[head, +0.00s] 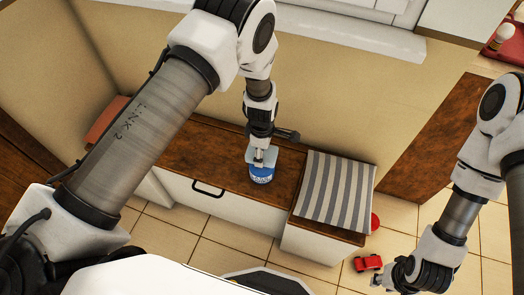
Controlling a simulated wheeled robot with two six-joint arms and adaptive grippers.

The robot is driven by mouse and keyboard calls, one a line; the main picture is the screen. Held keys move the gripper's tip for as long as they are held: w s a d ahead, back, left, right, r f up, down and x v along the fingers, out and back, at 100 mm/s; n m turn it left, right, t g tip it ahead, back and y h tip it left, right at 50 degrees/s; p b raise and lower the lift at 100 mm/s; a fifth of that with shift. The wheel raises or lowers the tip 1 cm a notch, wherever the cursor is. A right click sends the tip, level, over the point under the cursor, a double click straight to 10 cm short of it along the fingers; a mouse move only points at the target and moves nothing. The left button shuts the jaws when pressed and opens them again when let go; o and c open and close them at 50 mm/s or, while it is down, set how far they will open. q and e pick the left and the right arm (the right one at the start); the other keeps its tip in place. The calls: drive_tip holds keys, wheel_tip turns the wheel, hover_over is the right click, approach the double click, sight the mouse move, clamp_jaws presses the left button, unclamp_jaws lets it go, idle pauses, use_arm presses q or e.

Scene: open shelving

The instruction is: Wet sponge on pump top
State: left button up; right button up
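A small round blue container (262,176) with pale lettering stands on the brown top of a low cabinet. A pale grey-blue piece shows at its upper end, and I cannot tell whether it is a pump top. My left gripper (260,157) points down right at this container, and its fingertips are too small to tell open from shut. My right gripper (384,281) is low at the bottom right, above the tiled floor and away from the cabinet. Its fingers are too unclear to tell their state. I cannot make out a sponge.
The low cabinet (212,161) has a white front with a black handle. A grey-and-white striped cloth (336,190) covers its right part. A red toy car (368,263) lies on the floor beside my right gripper.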

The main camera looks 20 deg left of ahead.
use_arm(q)
drive_tip(key=shift+r, duration=0.1)
wheel_tip(320, 180, up, 7)
drive_tip(key=p, duration=0.5)
idle(0.5)
idle(0.3)
